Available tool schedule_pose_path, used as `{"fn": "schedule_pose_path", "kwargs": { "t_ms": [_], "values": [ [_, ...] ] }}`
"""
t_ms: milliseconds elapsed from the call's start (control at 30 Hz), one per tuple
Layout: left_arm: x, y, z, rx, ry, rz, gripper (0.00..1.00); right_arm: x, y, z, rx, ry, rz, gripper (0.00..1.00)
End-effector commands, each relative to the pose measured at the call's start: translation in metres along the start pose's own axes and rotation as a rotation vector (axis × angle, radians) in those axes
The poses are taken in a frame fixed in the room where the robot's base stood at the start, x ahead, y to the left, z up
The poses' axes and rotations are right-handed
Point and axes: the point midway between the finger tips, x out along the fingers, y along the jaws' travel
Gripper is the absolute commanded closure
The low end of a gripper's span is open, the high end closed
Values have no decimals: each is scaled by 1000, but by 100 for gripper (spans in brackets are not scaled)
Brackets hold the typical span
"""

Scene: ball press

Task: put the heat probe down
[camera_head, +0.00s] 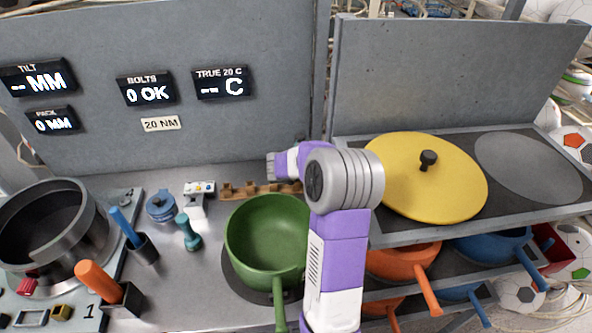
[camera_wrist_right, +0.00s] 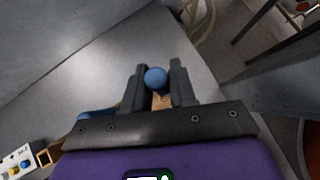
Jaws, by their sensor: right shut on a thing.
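In the right wrist view, my right gripper (camera_wrist_right: 157,80) is shut on a blue round-ended thing (camera_wrist_right: 156,77), which looks like the heat probe's handle end. The rest of it is hidden between and below the fingers. A tan patch (camera_wrist_right: 161,102), probably part of the wooden rack, shows just under it; whether they touch cannot be told. In the head view, the notched wooden rack (camera_head: 245,190) lies along the back of the bench. My right arm covers its right end, and the gripper's fingers cannot be made out there. My left gripper is not in view.
A white box with coloured buttons (camera_head: 199,190), a blue lidded pot (camera_head: 160,206) and a teal tool (camera_head: 187,232) stand left of the rack. A green pan (camera_head: 262,245) sits in front. A large metal pot (camera_head: 50,225) stands far left, a yellow lid (camera_head: 420,185) right.

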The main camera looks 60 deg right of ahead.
Motion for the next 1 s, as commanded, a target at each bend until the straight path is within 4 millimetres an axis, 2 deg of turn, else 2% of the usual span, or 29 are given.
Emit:
{"fn": "schedule_pose_path", "kwargs": {
  "t_ms": [100, 133, 267, 667, 767, 1000],
  "values": [
    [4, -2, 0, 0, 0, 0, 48, 4, 0, -3, 0, 0, 0, 100],
    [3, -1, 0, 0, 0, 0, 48, 3, 0, -3, 0, 0, 0, 70],
    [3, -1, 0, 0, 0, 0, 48, 2, 0, -2, 0, 0, 0, 50],
    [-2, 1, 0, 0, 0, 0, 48, -2, 0, 2, 0, 0, 0, 49],
    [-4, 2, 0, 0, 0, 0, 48, -19, 1, 2, 1, -1, 3, 49],
    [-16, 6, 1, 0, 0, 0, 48, -73, 1, 3, 0, -2, 4, 49]
  ]
}}
